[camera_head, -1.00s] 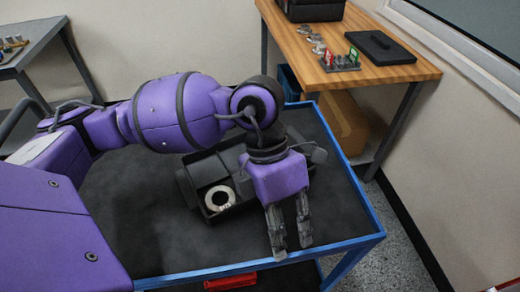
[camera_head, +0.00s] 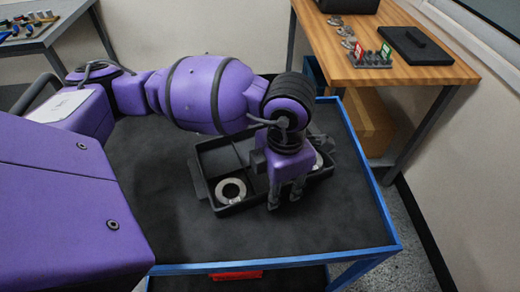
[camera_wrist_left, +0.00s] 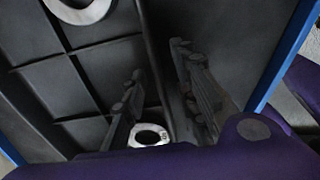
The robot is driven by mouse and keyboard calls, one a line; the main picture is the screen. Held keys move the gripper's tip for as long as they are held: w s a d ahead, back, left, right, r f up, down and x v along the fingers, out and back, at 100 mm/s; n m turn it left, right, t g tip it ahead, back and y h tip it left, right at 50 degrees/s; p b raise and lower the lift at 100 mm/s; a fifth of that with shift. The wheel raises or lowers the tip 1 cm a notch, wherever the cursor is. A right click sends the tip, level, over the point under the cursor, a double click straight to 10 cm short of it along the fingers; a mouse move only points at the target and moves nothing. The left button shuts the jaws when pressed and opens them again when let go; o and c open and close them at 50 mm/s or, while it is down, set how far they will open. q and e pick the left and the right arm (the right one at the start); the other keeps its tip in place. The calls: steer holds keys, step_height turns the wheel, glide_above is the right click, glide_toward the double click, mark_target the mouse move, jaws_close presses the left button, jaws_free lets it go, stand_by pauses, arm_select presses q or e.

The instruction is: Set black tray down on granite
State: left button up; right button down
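The black tray (camera_head: 199,183) sits on the dark top of the blue-framed cart (camera_head: 160,220). It has compartments; a pale metal ring (camera_head: 231,190) lies in the front left one. Another pale round part (camera_head: 318,161) shows at its right, partly hidden by my arm. My left gripper (camera_head: 285,197) points down at the tray's near long wall. In the left wrist view, the tray wall (camera_wrist_left: 153,60) runs between the two open fingers (camera_wrist_left: 163,92), with one finger on each side; gaps appear to remain. Two rings show inside the tray there. My right gripper is not in view.
A wooden table (camera_head: 440,72) at the back right holds a black case, a flat black lid (camera_head: 414,45) and small parts. A grey table (camera_head: 50,38) with tools stands at the far left. The cart's front area is clear. A red object (camera_head: 236,275) shows below.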

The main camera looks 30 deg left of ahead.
arm_select(q)
jaws_close()
steer(key=shift+w+r, duration=0.15)
stand_by(0.4)
